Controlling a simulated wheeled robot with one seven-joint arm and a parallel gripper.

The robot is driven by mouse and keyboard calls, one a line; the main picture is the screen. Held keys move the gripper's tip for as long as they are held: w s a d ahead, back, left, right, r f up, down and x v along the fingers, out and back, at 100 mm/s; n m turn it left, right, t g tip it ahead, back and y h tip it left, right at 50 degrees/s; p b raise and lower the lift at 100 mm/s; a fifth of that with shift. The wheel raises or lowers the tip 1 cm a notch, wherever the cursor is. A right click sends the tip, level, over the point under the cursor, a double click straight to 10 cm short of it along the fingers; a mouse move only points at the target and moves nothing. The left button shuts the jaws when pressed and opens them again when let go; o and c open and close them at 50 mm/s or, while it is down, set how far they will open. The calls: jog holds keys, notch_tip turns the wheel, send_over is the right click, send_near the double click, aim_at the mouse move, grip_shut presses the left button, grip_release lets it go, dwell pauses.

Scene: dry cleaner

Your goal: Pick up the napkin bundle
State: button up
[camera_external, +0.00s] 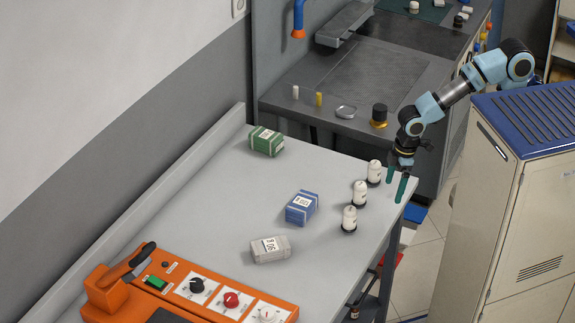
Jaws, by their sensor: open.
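Three small wrapped bundles with bands and white labels lie apart on the grey table (205,215). A green bundle (266,141) is near the back, a blue bundle (301,208) is in the middle, and a grey-white bundle (270,249) is nearer the front. I cannot tell from the picture which one is the napkin bundle. My gripper (396,191) is open and empty, fingers pointing down, at the table's right edge. It is to the right of all three bundles and apart from them.
Three white spools with dark bases, one near my gripper (374,172), stand in a row along the table's right side. An orange control box (185,290) with knobs sits at the front left. A blue-topped cream cabinet (530,220) stands right. The table's left part is clear.

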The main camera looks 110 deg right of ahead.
notch_tip(320, 180, up, 6)
jog(key=n+t+h+b, duration=0.3)
jog(key=n+t+h, duration=0.85)
jog(key=n, duration=1.65)
send_over(280, 143)
jog(key=v, duration=0.2)
jog(key=g+h, duration=0.1)
jog(key=h, duration=0.1)
jog(key=shift+m, duration=0.3)
notch_tip(280, 143, down, 19)
jog(key=shift+w+a+r+p, duration=0.1)
jog(key=shift+p, duration=0.3)
jog(key=shift+x, duration=0.95)
jog(key=shift+p+x, duration=0.95)
jog(key=shift+x, duration=1.9)
jog(key=shift+a, duration=0.1)
